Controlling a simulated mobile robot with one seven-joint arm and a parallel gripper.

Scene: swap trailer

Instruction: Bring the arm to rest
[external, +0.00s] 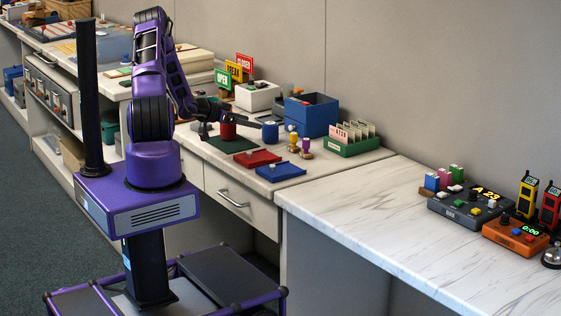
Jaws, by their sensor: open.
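My purple arm is bent over the counter (185,148), with its elbow raised and its forearm sloping down to the right. My gripper (226,114) is open at the end of it, low over a dark green mat (232,146). A red cylinder (228,130) stands on the mat at the gripper. It looks close to or between the fingers; I cannot tell whether they touch it. The dark wrist and fingers are small here and partly overlap the things behind them.
A blue cylinder (270,132), a red tray (257,158) and a blue tray (280,171) are nearby. Behind are a blue box (311,115), a green card holder (350,139) and upright signs (233,72). The marble counter (400,210) is mostly clear; control boxes (465,205) stand at its right.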

